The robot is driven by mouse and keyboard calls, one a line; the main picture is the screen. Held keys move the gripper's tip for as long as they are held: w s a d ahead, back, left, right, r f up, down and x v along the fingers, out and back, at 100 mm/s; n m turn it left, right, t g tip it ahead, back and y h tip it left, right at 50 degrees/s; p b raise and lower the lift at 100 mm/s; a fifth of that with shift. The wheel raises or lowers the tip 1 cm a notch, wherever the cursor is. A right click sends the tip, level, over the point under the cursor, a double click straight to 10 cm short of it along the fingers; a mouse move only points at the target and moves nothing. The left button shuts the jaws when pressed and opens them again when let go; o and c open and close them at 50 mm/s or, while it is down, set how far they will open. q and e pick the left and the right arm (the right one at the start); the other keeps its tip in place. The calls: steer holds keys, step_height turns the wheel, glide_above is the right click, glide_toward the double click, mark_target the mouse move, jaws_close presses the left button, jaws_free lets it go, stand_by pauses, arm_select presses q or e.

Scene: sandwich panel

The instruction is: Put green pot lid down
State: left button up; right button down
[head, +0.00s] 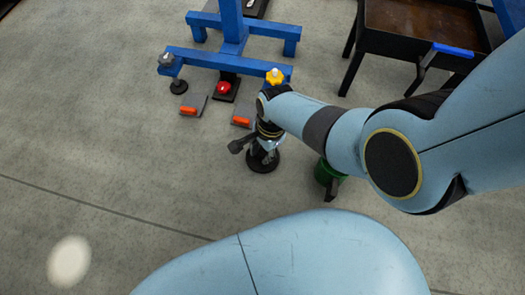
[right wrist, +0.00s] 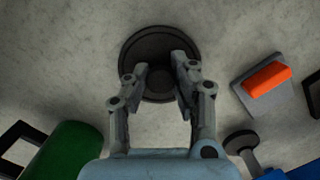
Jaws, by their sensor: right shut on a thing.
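The green pot (head: 322,172) stands on the floor, partly hidden by my right arm, with a dark handle at its lower side. It also shows at the lower left of the right wrist view (right wrist: 72,150). The lid is a dark round disc (head: 264,163) with a raised middle, to the left of the pot and apart from it. In the right wrist view the lid (right wrist: 138,50) sits between the fingers. My right gripper (head: 264,152) points down and is shut on the lid's middle. I cannot tell whether the lid touches the floor. My left gripper is not in view.
Two orange blocks on grey plates (head: 188,110) (head: 241,122) lie on the floor beyond the lid. A red knob (head: 224,87) and a blue frame (head: 232,38) stand behind them. A brown-topped table (head: 420,22) is at the upper right. Floor to the left is clear.

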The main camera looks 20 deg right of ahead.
steer(key=shift+f, duration=0.1)
stand_by(0.3)
steer(key=c, duration=1.1)
jaws_free()
